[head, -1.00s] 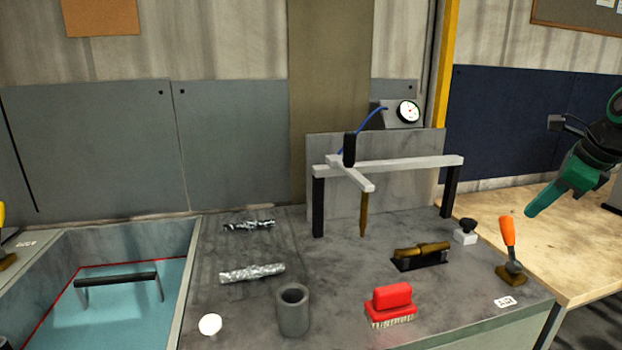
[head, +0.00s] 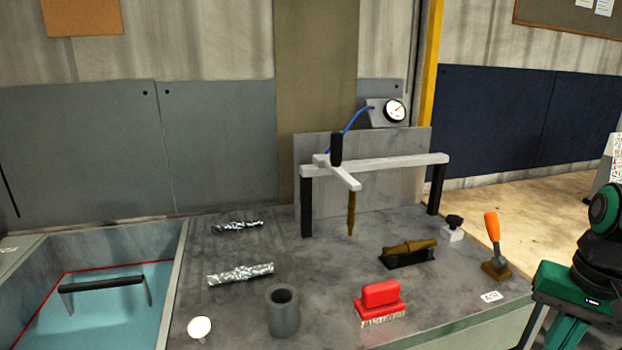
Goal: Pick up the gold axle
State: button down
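The gold axle (head: 412,247) is a short, stepped, dull gold-brown bar. It lies nearly level on a black holder (head: 410,261) on the right half of the grey bench top, behind the red brush. My green and black gripper (head: 566,325) is at the lower right edge of the head view, off to the right of the axle and apart from it. Its lower end is cut off by the frame, so its fingertips and opening do not show.
A gauge stand with a white crossbar (head: 390,163) rises behind the axle. An orange-handled lever (head: 493,240) and a small black knob block (head: 453,229) stand to its right. A red brush (head: 380,299), grey cup (head: 282,312) and silvery bars (head: 240,275) share the bench.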

aim_at(412, 246)
jog(key=u, duration=5.05)
jog(key=k, duration=0.6)
jog(key=z, duration=0.15)
